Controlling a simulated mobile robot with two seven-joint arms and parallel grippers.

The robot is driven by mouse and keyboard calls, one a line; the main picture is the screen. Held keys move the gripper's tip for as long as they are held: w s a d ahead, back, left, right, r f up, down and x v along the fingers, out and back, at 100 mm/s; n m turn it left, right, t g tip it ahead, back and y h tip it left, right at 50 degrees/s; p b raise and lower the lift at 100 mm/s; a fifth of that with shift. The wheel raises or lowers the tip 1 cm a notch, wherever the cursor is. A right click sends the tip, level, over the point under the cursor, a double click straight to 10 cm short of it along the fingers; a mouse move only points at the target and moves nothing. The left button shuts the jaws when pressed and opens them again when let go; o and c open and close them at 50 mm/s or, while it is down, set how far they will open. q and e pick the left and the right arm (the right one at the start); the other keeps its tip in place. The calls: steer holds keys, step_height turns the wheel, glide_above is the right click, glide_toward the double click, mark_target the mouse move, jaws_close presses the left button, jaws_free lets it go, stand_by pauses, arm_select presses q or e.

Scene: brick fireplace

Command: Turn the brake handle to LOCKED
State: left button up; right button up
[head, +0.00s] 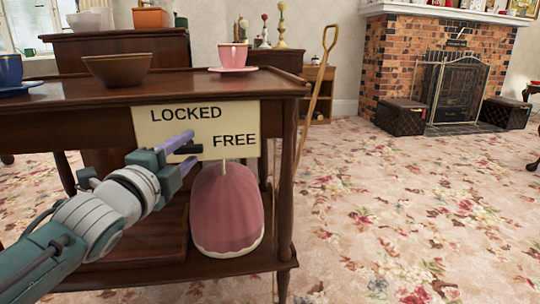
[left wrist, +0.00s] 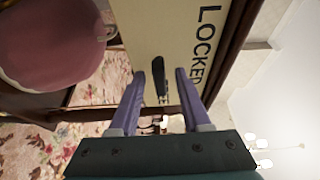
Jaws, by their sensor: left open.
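The brake handle (head: 187,149) is a short dark lever in front of a cream sign (head: 170,122) on the side of a wooden trolley. The sign reads LOCKED at upper left and FREE at lower right, and the lever's dark end shows just left of FREE. My left gripper (head: 192,147) is open, with its purple fingers at the sign. In the left wrist view the dark handle (left wrist: 159,72) shows between the two open fingers (left wrist: 159,85), with gaps on both sides. Contact cannot be told. My right gripper is not in view.
A pink dome-shaped item (head: 228,208) stands on the trolley's lower shelf, just below the sign. A brown bowl (head: 118,69) and a pink cup (head: 233,56) on a saucer stand on the trolley top (head: 180,88). Carpet (head: 400,210) lies open to the right.

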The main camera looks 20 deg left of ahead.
arm_select(q)
steer(key=shift+w+a, duration=0.15)
steer(key=shift+w, duration=0.5)
jaws_close()
